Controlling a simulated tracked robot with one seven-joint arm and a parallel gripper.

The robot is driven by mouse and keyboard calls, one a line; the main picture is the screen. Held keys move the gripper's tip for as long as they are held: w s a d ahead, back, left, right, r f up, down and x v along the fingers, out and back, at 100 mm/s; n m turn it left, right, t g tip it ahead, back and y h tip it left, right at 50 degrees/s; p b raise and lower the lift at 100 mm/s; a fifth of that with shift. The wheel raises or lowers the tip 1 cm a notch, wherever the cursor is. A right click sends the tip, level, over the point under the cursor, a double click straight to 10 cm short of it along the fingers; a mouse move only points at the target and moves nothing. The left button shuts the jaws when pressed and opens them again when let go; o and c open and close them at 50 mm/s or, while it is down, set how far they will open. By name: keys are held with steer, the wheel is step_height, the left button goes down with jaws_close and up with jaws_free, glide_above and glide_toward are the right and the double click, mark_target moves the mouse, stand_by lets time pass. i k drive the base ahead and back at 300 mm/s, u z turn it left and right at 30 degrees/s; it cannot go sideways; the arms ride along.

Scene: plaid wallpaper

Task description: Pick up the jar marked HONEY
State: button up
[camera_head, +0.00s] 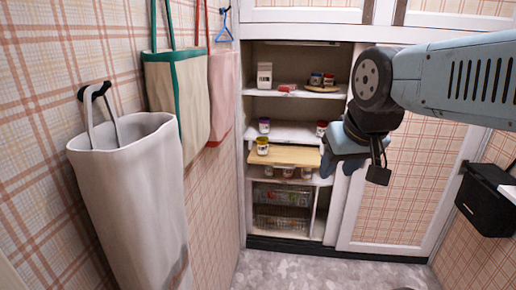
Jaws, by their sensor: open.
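Several small jars stand on the shelves of an open cupboard (247,150), and their labels are too small to read, so I cannot tell which is marked HONEY. A jar with yellow on it (262,146) stands at the left end of a wooden board shelf (292,156). A purple-lidded jar (264,125) and a red-lidded jar (322,128) stand on the shelf behind and above it. More jars (287,172) stand beneath the board. My gripper (336,168) is open in front of the cupboard's right side, right of the yellow jar, and hides part of the shelves.
The upper shelf holds a white carton (264,76), a red packet (287,88) and small jars (316,79) on a round board. Wire baskets (283,219) sit low down. Bags (130,200) hang on the left wall. A black box (486,198) is at right. The floor (320,270) is clear.

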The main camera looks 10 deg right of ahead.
mark_target(262, 142)
steer(key=u, duration=0.05)
steer(key=i, duration=1)
steer(key=z, duration=0.05)
